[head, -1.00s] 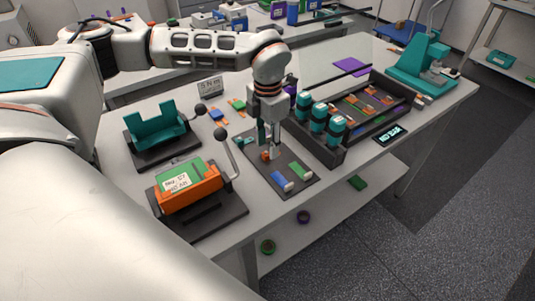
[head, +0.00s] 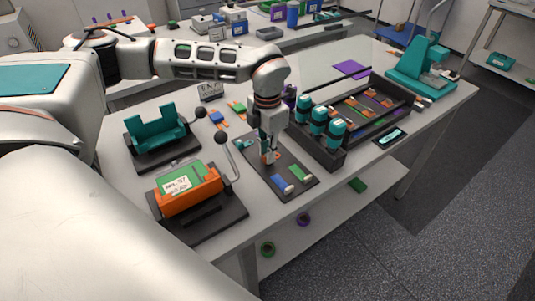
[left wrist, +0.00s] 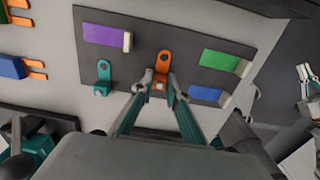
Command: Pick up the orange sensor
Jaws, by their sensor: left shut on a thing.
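The orange sensor (left wrist: 162,63), a small bracket with a round hole in its upright tab, is on the dark grey mat (left wrist: 187,35) in the left wrist view. My left gripper (left wrist: 160,88) is shut on its near end, one fingertip on each side. In the head view the left gripper (head: 269,157) points down at the mat, and the orange sensor (head: 275,155) is partly hidden by the fingers. The sensor seems still at the mat; I cannot tell any lift.
On the mat lie a teal bracket (left wrist: 103,78), a purple piece (left wrist: 103,35), a green piece (left wrist: 219,60) and a blue piece (left wrist: 205,93). A dark tray with teal-capped cylinders (head: 318,121) stands right of the gripper. An orange-green lever fixture (head: 190,190) stands front left.

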